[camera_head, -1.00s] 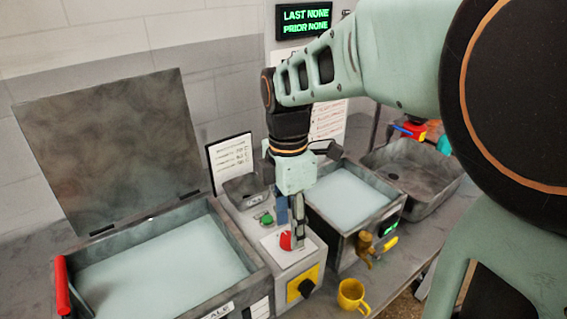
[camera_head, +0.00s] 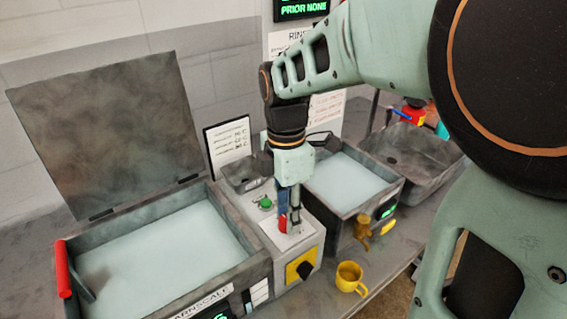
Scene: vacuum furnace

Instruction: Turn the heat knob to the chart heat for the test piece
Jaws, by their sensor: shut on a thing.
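A red knob (camera_head: 283,225) stands on the pale top plate of the grey control box, between the two baths. My gripper (camera_head: 292,226) points down at it with the fingers closed around it, hiding much of the knob. Its pointer and any scale marks cannot be read. A white chart card (camera_head: 229,142) in a dark frame stands behind the box; its lines are too small to read. The test piece cannot be made out.
A green button (camera_head: 265,202) is beside the gripper. A black switch (camera_head: 306,268) sits on a yellow plate in front. The left bath (camera_head: 252,277) has its lid raised. A smaller bath (camera_head: 344,225) with a brass tap, a yellow mug (camera_head: 349,277) and a sink (camera_head: 425,145) are right.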

